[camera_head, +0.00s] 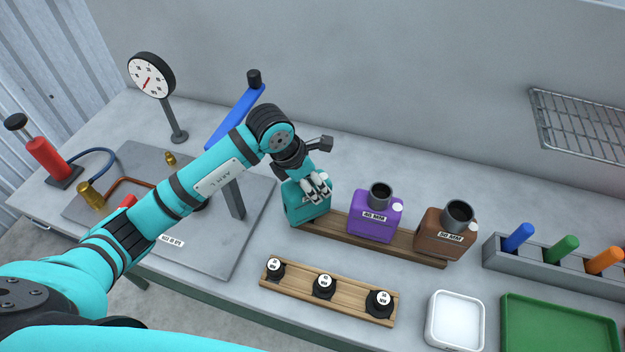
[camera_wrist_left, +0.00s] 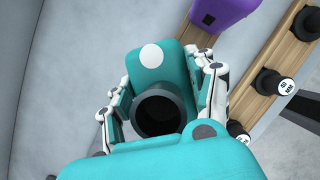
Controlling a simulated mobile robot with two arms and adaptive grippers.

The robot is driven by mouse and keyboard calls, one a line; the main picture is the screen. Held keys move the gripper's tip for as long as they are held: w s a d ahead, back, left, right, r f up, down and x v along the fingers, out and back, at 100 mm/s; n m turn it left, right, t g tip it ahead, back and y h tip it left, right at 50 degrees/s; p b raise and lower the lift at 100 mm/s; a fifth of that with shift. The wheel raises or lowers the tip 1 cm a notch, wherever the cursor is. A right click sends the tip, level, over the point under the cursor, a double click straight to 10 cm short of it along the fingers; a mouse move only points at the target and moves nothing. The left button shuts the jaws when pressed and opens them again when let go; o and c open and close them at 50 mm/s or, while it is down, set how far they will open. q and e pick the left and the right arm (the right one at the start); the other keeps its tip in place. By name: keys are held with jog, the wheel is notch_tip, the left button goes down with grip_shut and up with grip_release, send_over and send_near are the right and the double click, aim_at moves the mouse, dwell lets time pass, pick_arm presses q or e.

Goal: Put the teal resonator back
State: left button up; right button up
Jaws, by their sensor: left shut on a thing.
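The teal resonator (camera_head: 305,207) is at the left end of the wooden rack (camera_head: 405,240) at the middle of the bench, beside the purple resonator (camera_head: 375,222). My left gripper (camera_head: 318,188) is shut on the teal resonator from above. In the left wrist view the teal resonator (camera_wrist_left: 155,68) sits between the two fingers, with its dark round pipe opening and a white disc facing the camera. Whether its base rests on the rack or is a little above it cannot be told. My right gripper is not in view.
A brown resonator (camera_head: 446,235) stands at the rack's right end. In front, a second wooden rack (camera_head: 330,299) holds three black plugs. A white tray (camera_head: 455,320), a green tray (camera_head: 560,335) and a grey holder (camera_head: 500,258) with coloured pegs are at right. A dial gauge (camera_head: 152,75) stands behind left.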

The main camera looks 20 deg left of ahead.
pick_arm(q)
jog(key=o, duration=1.6)
jog(key=shift+s, duration=0.1)
jog(key=shift+o, duration=0.2)
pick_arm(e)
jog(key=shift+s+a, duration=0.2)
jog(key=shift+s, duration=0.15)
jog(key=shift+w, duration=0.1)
pick_arm(q)
jog(key=shift+r, duration=0.25)
jog(key=b+v, duration=0.3)
jog(key=v, duration=0.7)
jog(key=shift+a+r, duration=0.15)
jog(key=shift+r, duration=0.1)
jog(key=shift+s+a+r, duration=0.1)
jog(key=shift+s+r, duration=0.15)
jog(key=shift+r, duration=0.3)
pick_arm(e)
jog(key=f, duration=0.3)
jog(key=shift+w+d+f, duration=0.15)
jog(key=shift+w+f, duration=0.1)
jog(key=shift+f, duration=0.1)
